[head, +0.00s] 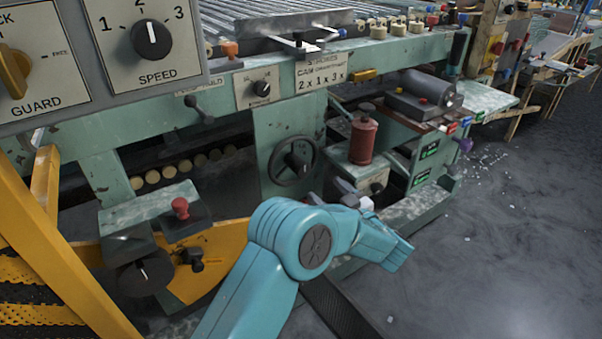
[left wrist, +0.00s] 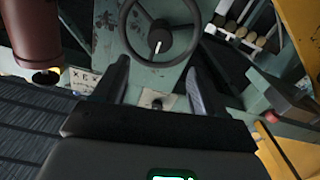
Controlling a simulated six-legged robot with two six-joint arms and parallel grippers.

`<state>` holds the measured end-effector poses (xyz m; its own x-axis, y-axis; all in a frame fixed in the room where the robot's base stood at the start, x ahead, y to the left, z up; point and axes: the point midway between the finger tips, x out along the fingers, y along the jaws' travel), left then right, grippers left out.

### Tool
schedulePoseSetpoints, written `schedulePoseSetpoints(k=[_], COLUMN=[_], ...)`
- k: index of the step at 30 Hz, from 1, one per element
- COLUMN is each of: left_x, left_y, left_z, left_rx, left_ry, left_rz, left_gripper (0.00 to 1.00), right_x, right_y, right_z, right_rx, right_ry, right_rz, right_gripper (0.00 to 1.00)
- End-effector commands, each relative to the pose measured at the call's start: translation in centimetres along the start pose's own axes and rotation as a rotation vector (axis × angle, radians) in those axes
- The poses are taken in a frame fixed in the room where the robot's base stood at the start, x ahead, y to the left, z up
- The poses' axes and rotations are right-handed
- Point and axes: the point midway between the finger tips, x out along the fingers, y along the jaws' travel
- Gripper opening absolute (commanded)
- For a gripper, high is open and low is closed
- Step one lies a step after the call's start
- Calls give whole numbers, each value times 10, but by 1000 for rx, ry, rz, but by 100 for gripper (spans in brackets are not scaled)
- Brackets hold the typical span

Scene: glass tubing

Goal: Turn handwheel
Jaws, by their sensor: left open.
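The handwheel (head: 297,160) is a dark round wheel with a pale pointer mark at its hub, on the front of the worn green machine. It also shows in the left wrist view (left wrist: 160,34), at the top centre, its upper rim cut off by the frame edge. My left gripper (head: 348,192) is in front of the machine, low and right of the wheel in the head view, partly hidden by my teal arm. In the left wrist view its two dark fingers (left wrist: 159,78) are spread with nothing between them, and the wheel is beyond their tips. My right gripper is not in view.
A red-brown cylinder (head: 362,138) stands right of the wheel. A second dark dial (head: 144,273) and a red knob (head: 180,207) are at lower left, by a yellow frame (head: 62,250). The grey floor (head: 500,240) at right is open.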

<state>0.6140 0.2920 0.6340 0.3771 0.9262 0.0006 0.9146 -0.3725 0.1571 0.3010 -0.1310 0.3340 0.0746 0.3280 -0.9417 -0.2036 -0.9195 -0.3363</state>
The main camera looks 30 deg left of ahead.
Motion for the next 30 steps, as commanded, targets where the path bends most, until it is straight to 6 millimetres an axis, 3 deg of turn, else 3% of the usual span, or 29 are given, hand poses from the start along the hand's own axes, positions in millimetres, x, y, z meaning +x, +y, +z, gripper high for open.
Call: schedulePoseSetpoints(k=[9,15,21,28,30], left_x=[76,109,121,122,122], left_y=[-1,0,1,1,1], left_z=[4,3,1,1,1], left_rx=[-1,-1,1,1,1], left_ry=[1,0,0,0,0], left_rz=[-1,1,4,5,5], left_gripper=[72,72,72,72,49], right_x=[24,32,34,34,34], right_y=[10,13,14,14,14], right_z=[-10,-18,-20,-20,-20], right_rx=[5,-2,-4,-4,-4], right_ry=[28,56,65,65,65], right_rz=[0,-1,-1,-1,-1], right_gripper=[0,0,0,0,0])
